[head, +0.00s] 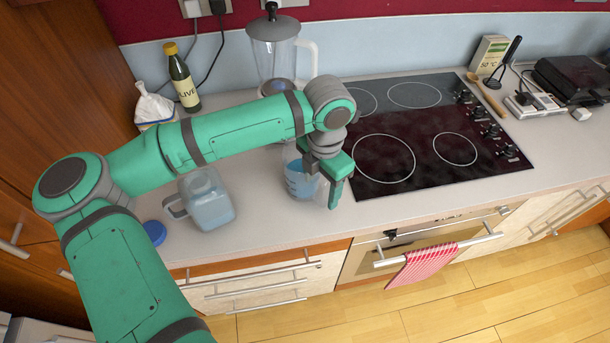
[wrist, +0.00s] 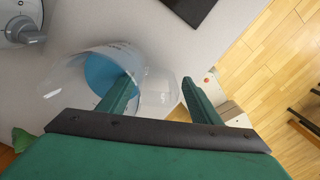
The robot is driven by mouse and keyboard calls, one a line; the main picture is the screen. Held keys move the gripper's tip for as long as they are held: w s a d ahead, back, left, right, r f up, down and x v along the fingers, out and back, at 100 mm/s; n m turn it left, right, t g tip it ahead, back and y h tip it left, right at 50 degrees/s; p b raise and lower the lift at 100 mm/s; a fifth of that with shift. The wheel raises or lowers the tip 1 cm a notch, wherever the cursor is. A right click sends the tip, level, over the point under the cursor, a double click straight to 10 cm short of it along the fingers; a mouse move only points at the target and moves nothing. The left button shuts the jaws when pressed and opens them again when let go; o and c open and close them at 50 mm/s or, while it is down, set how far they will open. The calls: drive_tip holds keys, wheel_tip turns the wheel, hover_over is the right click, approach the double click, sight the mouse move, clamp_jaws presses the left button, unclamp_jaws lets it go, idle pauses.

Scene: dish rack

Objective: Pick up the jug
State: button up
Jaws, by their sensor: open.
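A clear jug with blue contents (head: 298,181) stands on the worktop left of the hob, partly hidden by my arm and gripper in the head view. It also shows in the wrist view (wrist: 103,72), with a clear part, seemingly its handle, to the right. My gripper (head: 330,190) is at the jug's right side, pointing down. In the wrist view its fingers (wrist: 158,84) are apart, with the clear handle part between them. The left finger overlaps the jug's body; I cannot tell whether it touches.
A square clear container with a handle (head: 208,202) stands left of the jug, beside a blue lid (head: 154,232). A blender (head: 273,50) and a dark bottle (head: 183,80) stand behind my arm. The hob (head: 430,140) lies to the right. The worktop's front edge is close.

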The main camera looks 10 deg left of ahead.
drive_tip(key=shift+f, duration=1.45)
drive_tip(key=shift+c, duration=0.2)
drive_tip(key=shift+d, duration=0.1)
clamp_jaws()
drive_tip(key=shift+w, duration=0.1)
